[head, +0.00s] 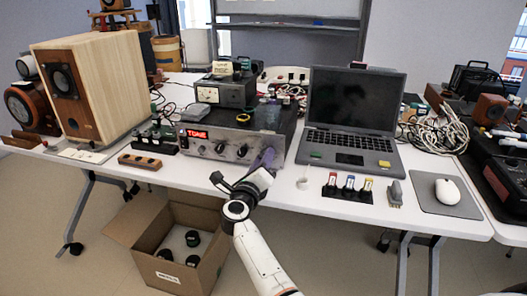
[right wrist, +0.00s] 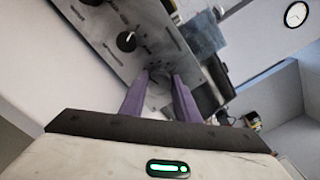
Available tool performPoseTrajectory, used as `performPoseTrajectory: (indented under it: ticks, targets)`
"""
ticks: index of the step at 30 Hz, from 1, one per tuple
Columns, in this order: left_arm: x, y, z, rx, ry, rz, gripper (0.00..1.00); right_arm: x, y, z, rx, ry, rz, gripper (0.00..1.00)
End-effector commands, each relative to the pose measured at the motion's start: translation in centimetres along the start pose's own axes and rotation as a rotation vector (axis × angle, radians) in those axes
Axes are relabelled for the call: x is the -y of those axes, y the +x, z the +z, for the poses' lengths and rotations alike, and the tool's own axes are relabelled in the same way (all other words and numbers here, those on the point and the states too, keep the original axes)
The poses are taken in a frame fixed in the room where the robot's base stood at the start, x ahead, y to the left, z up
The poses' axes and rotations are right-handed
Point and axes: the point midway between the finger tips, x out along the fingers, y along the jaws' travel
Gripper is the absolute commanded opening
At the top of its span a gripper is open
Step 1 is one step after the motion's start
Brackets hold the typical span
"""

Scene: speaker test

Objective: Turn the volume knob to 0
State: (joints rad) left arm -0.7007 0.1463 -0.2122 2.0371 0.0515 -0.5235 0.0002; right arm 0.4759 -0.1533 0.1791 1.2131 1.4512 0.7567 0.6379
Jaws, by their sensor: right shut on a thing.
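The silver amplifier (head: 228,135) stands near the front edge of the white table, with a red lit display (head: 196,134) reading "TONE". Dark knobs (head: 241,151) line its front panel. My right gripper (head: 267,156) has its purple fingers at the right end of the panel in the head view. In the right wrist view the fingers (right wrist: 160,77) close around a dark round knob (right wrist: 159,73), mostly hidden between the tips; its pointer and label cannot be read. A neighbouring black knob with a white pointer mark (right wrist: 127,41) is free. My left gripper is not in view.
An open laptop (head: 350,112) stands right of the amplifier. A wooden speaker (head: 92,90) stands at the left. A small wooden block (head: 140,161) and several coloured-top items (head: 348,187) lie along the front edge. An open cardboard box (head: 208,268) sits on the floor below.

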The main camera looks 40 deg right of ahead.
Motion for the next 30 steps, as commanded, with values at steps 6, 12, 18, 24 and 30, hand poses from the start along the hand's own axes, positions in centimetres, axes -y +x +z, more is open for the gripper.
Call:
performPoseTrajectory:
  ticks: [6,12,18,24,30]
  targets:
    - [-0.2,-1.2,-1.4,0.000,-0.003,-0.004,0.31,0.0,-0.1,0.2,-0.002,-0.197,0.004,0.06]
    - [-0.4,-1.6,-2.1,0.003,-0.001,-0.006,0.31,-0.1,-0.1,0.1,-0.002,-0.347,0.005,0.06]
    - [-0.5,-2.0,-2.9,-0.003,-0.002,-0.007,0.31,-0.2,-0.1,0.0,0.000,-0.451,0.004,0.06]
    - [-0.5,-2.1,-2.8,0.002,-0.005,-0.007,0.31,-0.3,-0.1,-0.1,0.000,-0.508,0.003,0.06]
    - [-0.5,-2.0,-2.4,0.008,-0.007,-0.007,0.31,-0.4,-0.1,-0.1,0.000,-0.527,0.004,0.06]
